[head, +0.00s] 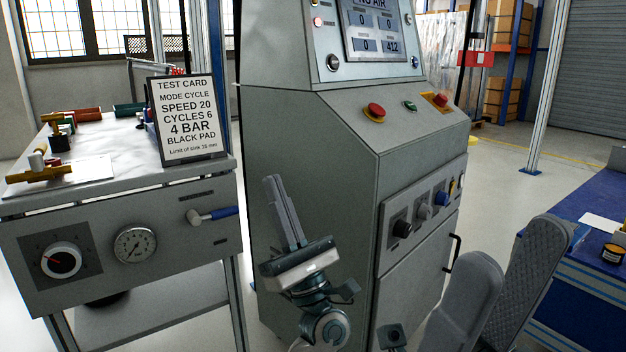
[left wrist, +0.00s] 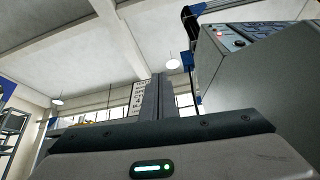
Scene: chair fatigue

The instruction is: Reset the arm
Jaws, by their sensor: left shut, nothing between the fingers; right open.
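My left gripper (head: 273,180) shows in the head view in front of the grey machine cabinet (head: 305,160). Its two long grey fingers point up and lie together, with nothing between them. In the left wrist view the closed fingers (left wrist: 158,98) rise from the gripper body, with ceiling and windows behind. My right gripper (head: 518,242) is at the lower right of the head view, close to the camera. Its two wide grey fingers stand apart and empty. Its base is cut off by the lower edge.
A side bench (head: 110,180) on the left bears a test card (head: 187,118), brass fittings and bins; its front has a gauge (head: 135,245) and a blue-handled lever (head: 212,215). The cabinet has buttons, knobs and a door handle. A blue workbench (head: 585,200) stands at right.

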